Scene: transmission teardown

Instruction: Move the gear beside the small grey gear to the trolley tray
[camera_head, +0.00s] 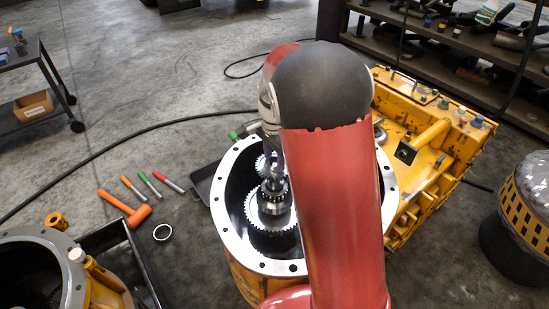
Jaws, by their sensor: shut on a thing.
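My gripper (273,172) points down into the open round transmission housing (217,192), partly hidden by my red arm. It is shut on a gear, but the grip itself is hard to make out. A small light-grey toothed gear (262,164) shows at the gripper's left side; I cannot tell whether it is the held one. Just below stands a dark shaft with stacked gears (274,193), above a wide pale gear (262,219). The trolley (22,57) stands at the far upper left, its top tray only partly in view.
A yellow gearbox casing (440,150) lies right of the housing. Another yellow housing (62,242) is at lower left. Floor between housing and trolley is mostly clear, crossed by a cable.

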